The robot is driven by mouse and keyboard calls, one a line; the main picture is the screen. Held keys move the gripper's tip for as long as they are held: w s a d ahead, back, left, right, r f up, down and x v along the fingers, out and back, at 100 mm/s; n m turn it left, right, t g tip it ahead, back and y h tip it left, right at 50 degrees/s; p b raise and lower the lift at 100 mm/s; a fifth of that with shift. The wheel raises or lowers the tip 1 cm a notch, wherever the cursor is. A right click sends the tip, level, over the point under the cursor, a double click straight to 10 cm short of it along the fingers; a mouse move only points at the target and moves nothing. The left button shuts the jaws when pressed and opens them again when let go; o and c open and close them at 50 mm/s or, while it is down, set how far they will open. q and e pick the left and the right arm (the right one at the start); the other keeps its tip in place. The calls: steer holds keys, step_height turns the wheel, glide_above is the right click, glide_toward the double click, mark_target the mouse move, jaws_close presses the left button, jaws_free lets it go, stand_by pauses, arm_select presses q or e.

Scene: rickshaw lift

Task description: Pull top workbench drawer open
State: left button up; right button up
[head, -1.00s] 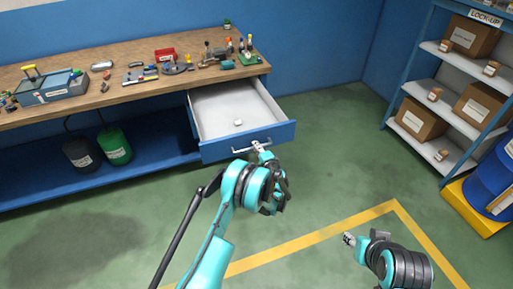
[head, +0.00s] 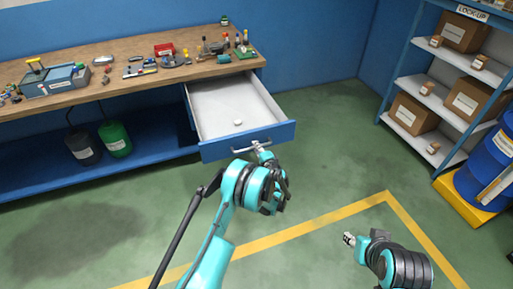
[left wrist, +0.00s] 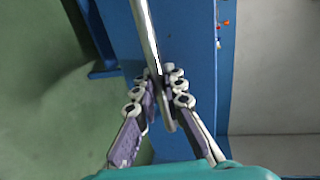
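The top drawer's blue front (head: 219,150) stands well out from the workbench (head: 125,65). Its pale inside (head: 220,92) shows a small white object (head: 238,122). The silver bar handle (head: 240,149) runs across the drawer front. My left gripper (head: 258,146) is at the handle's right end. In the left wrist view, the handle (left wrist: 147,35) passes between the left gripper's fingers (left wrist: 160,88), which are closed around it. My right gripper (head: 349,239) is over the floor at the lower right, away from the drawer; its finger gap is too small to read.
Tools and a grey toolbox (head: 50,80) lie on the bench top. A black jug (head: 82,148) and a green jug (head: 115,138) stand on the lower shelf. A rack with boxes (head: 413,113) and a blue barrel (head: 488,168) are at right. The floor between is clear.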

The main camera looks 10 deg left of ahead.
arm_select(q)
steer(key=shift+o, duration=0.9)
steer(key=v, duration=1.2)
